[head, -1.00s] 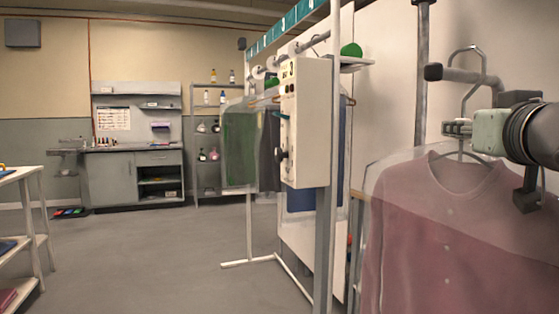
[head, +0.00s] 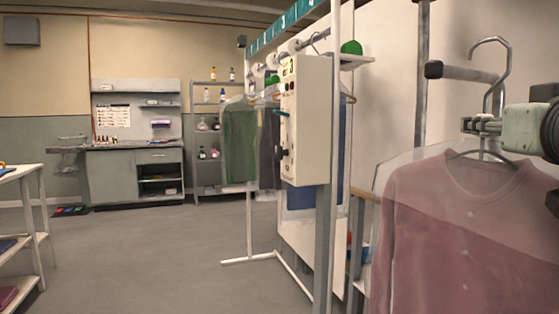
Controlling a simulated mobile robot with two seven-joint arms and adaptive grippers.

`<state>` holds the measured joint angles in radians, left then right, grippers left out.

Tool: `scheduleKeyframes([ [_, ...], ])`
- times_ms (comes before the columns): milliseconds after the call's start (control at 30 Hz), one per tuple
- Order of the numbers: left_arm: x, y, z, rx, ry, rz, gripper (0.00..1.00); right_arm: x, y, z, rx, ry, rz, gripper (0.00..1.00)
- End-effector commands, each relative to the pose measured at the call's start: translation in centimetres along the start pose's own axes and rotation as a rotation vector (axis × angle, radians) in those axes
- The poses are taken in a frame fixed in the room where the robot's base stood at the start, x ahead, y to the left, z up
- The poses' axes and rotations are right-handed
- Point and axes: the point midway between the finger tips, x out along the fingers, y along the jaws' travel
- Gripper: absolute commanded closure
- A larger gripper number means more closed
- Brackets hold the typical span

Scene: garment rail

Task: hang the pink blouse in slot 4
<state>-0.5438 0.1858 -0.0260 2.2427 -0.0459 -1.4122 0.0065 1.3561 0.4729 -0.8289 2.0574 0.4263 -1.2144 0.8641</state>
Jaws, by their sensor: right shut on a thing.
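The pink blouse (head: 445,235) hangs upright in a clear cover at the right, close to me. Its metal hanger hook (head: 497,50) stands above it. My right gripper (head: 482,126) is shut on the hanger neck just above the collar. The hook is beside a short grey rod (head: 465,74) with a black end cap; I cannot tell whether they touch. The garment rail has a teal strip of numbered slot labels (head: 285,25) along its top; the digits are small. My left gripper is not in view.
A white box marked 3 (head: 306,120) is mounted on the rail's near post. Covered garments, one green (head: 240,145), hang behind it. A white shelf table (head: 22,172) stands at the left. A grey cabinet (head: 135,175) is at the back. The middle floor is clear.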

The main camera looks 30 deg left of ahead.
Motion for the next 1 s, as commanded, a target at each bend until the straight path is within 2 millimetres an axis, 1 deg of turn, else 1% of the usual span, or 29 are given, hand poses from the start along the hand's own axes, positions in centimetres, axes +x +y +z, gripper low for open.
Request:
scheduleKeyframes([
  [600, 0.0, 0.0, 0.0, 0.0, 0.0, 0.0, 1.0, -3.2, 1.8, -0.1, -0.001, 0.002, 0.0, 1.0],
  [1000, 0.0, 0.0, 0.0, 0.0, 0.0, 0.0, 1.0, -3.6, 1.9, -0.1, -0.001, 0.002, 0.0, 1.0],
])
